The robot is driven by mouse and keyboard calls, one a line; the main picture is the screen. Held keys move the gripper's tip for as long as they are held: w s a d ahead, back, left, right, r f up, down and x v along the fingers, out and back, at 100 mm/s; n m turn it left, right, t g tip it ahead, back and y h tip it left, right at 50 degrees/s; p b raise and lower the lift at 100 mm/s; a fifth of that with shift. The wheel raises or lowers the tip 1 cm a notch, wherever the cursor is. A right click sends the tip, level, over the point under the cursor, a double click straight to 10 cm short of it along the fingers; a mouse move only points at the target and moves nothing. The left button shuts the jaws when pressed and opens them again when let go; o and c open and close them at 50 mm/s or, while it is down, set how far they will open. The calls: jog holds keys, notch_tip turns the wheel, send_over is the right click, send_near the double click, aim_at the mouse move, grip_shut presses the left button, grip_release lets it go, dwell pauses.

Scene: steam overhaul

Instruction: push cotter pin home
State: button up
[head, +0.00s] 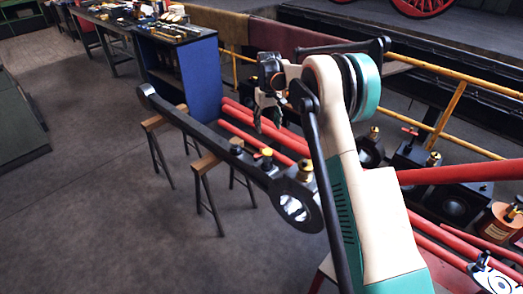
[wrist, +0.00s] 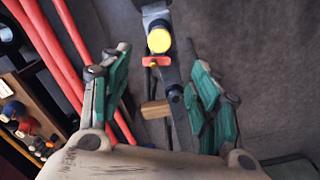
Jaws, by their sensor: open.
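A long black rod (head: 215,137) lies across wooden trestles, with a large bored end (head: 293,207) towards me and a small eye (head: 146,91) at the far end. Fittings stand near the large end: a brass cup (head: 305,171) and a yellow-topped fitting (head: 266,153). In the wrist view, the rod (wrist: 172,75) carries a yellow cap (wrist: 159,40) and a small red piece (wrist: 156,61). I cannot tell which piece is the cotter pin. My gripper (head: 268,112) is open above the rod. Its green fingers stand apart and empty in the wrist view (wrist: 158,58).
Wooden trestles (head: 206,162) stand under the rod. Red bars (head: 262,133) and a blue cabinet (head: 188,78) lie behind it. Yellow railings (head: 447,104) edge the dark pit at right. Grey floor (head: 90,190) is clear at left.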

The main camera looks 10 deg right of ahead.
aim_at(267, 151)
notch_tip(267, 151, down, 13)
jog(key=b, duration=0.4)
jog(key=shift+f, duration=0.15)
grip_shut()
jog(key=shift+f+b, duration=0.7)
jog(key=shift+f, duration=1.25)
grip_release()
jog(key=shift+f, duration=0.15)
jog(key=shift+r, duration=0.2)
notch_tip(267, 151, up, 12)
jog(key=shift+f, duration=0.1)
